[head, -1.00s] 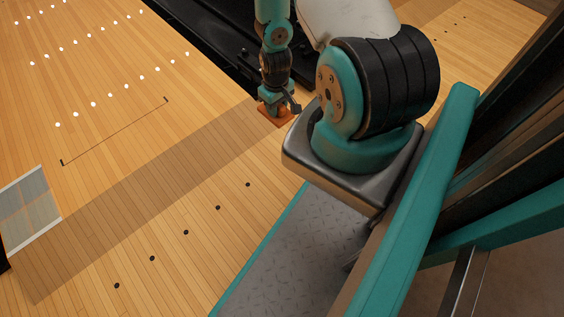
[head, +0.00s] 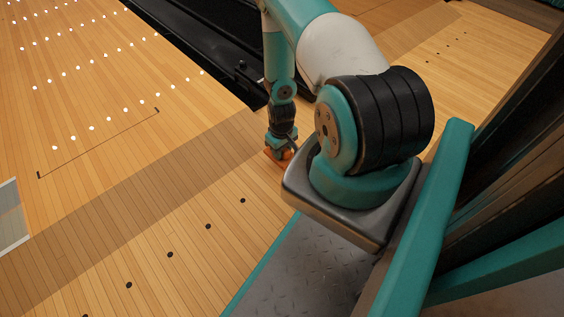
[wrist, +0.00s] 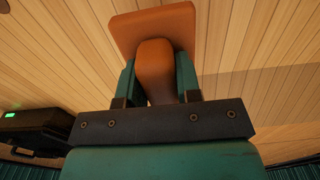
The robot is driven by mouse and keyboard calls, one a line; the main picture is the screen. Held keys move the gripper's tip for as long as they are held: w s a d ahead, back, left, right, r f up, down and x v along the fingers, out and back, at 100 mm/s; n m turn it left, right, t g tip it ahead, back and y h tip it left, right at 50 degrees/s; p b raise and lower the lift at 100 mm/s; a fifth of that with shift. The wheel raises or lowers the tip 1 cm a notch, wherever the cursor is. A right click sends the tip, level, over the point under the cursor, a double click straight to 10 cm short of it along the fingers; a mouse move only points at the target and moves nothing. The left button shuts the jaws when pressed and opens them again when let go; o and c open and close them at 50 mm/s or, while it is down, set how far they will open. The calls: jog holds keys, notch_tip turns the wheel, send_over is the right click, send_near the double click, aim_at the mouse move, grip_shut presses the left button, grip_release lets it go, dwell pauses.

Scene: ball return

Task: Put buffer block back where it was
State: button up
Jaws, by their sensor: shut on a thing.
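The buffer block is orange-brown, with a flat square plate and a rounded grip. In the wrist view the block (wrist: 153,25) sits at the top centre, its grip between the two teal fingers of my gripper (wrist: 156,75). My gripper is shut on that grip. In the head view my gripper (head: 281,150) points down close over the wooden lane, left of my arm's base. A small orange part of the block (head: 276,157) shows under it. I cannot tell whether the plate touches the floor.
The wooden lane floor (head: 110,190) is wide and clear, with white and black dots. A dark gutter (head: 215,60) runs behind my gripper. A pale panel (head: 12,220) stands at the left edge. A black case with a green light (wrist: 30,130) shows in the wrist view.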

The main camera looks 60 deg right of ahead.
notch_tip(320, 180, down, 4)
jog(key=b, duration=0.2)
jog(key=shift+f+b, duration=0.25)
jog(key=shift+b, duration=0.05)
jog(key=shift+r, duration=0.1)
jog(key=o, duration=0.8)
jog(key=shift+o, duration=0.2)
notch_tip(320, 180, up, 12)
jog(key=p, duration=0.8)
